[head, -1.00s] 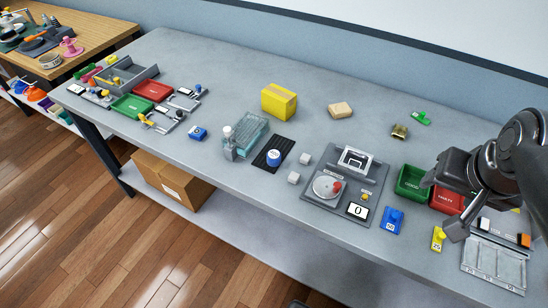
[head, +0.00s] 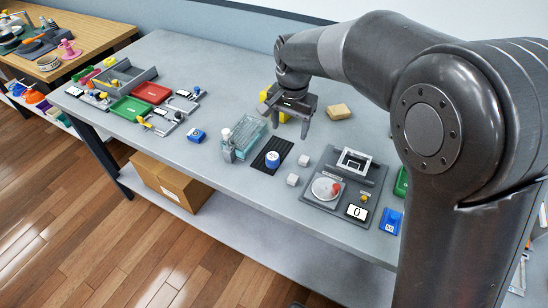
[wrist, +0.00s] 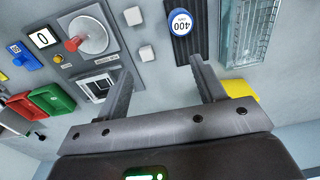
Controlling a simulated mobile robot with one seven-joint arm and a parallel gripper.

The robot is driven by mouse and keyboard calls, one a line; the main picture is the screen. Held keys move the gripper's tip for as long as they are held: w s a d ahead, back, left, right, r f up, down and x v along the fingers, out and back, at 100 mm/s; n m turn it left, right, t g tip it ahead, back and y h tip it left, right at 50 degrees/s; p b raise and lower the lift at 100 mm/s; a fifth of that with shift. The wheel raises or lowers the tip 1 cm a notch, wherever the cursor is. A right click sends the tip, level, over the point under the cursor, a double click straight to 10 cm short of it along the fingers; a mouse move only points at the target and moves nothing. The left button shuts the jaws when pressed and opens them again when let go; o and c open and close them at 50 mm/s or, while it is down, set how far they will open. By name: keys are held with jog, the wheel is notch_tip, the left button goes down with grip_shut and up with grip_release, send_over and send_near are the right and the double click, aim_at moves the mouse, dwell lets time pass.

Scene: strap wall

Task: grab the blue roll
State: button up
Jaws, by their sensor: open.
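The blue roll (head: 272,158) is a short blue cylinder with a white label. It stands upright on a ribbed black mat (head: 285,147) near the middle of the table. In the wrist view the blue roll (wrist: 179,28) is near the top edge, its label reading 400. My gripper (head: 291,121) is open and empty, raised above the table in front of the yellow block. In the wrist view my gripper (wrist: 160,66) has its fingers spread, with the blue roll beyond the fingertips and apart from them.
A clear ribbed case (head: 243,137) stands left of the mat. A yellow block (head: 265,97) is partly hidden behind my gripper. A tan block (head: 339,111) lies farther back.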

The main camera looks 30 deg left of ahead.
send_over(272, 156)
notch_tip(272, 156, down, 4)
jog(key=r, duration=0.1)
jog(key=f, duration=0.5)
jog(key=shift+s+a, duration=0.25)
jog(key=shift+w+d+f, duration=0.15)
jog(key=shift+f, duration=1.45)
jog(key=shift+w+d+f, duration=0.1)
jog(key=shift+d+f, duration=0.05)
jog(key=shift+f, duration=1.4)
jog(key=c, duration=1.1)
